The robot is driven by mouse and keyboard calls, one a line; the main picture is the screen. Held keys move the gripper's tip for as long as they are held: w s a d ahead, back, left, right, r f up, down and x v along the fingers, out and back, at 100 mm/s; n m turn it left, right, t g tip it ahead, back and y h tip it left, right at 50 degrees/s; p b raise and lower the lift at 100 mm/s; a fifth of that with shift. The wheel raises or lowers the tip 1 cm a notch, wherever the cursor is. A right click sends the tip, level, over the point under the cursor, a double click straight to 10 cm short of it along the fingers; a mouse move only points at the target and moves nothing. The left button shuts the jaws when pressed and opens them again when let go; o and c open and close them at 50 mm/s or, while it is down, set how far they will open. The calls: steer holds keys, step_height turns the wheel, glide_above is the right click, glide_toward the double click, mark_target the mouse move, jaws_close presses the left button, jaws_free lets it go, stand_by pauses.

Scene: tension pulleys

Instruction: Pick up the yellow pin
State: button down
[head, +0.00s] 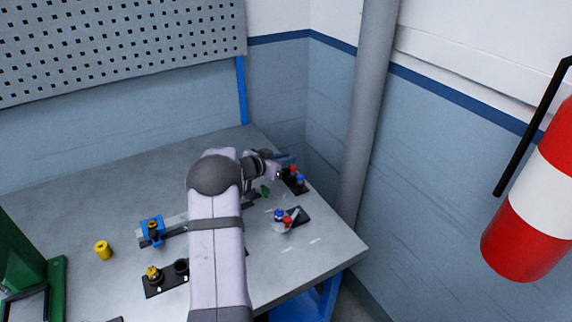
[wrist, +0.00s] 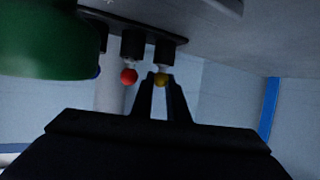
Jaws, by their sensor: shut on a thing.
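The yellow pin (wrist: 161,80) shows in the wrist view as a small round yellow head between my fingertips, in line with a black socket of a dark holder (wrist: 118,26). My gripper (wrist: 159,77) is shut on it. I cannot tell whether the pin still sits in its socket. A red pin (wrist: 128,76) is beside it, to the left, at a neighbouring socket. In the head view my gripper (head: 277,172) is at the black holder (head: 300,190) near the table's right side, and the yellow pin cannot be made out there.
A blue pin (head: 299,178) stands in the same holder. A large green object (wrist: 45,40) is close on the left in the wrist view. A second black tray (head: 301,216) with a red and blue-topped item is nearer. The wall and grey pipe (head: 368,110) rise just beyond the table.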

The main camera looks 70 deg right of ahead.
steer(key=shift+r, duration=0.1)
step_height(320, 180, up, 10)
steer(key=shift+f, duration=0.1)
stand_by(0.4)
